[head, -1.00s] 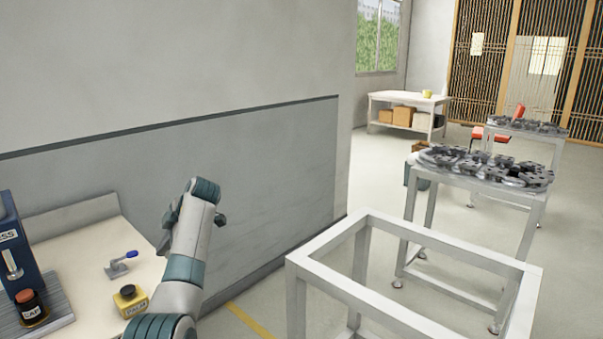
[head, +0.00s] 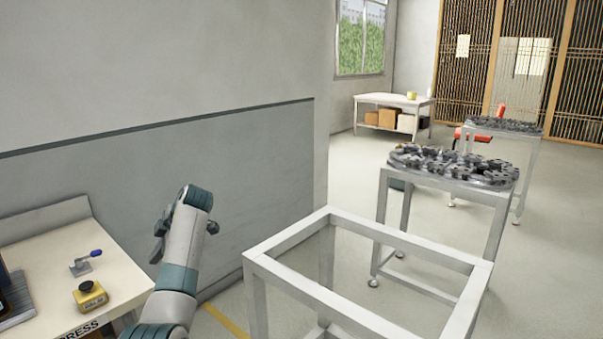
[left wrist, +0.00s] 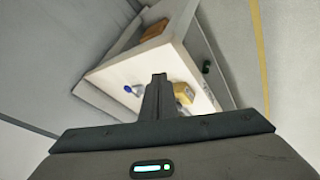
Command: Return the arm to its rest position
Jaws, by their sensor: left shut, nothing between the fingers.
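My left arm (head: 182,250) rises from the bottom of the head view, bent at the wrist, in front of the grey wall. My left gripper (head: 158,250) is mostly hidden behind the arm; only a dark part shows at its left side. In the left wrist view the left gripper (left wrist: 158,79) has its dark fingers together, with nothing between them. It is apart from the bench, which shows beyond the fingers. My right gripper is in neither view.
A white bench (head: 120,275) at the lower left bears a yellow box (head: 90,295) and a blue-handled lever (head: 85,263). An empty metal frame (head: 350,292) stands right of the arm. A stand with dark ring track parts (head: 455,168) is behind it. Floor is open at right.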

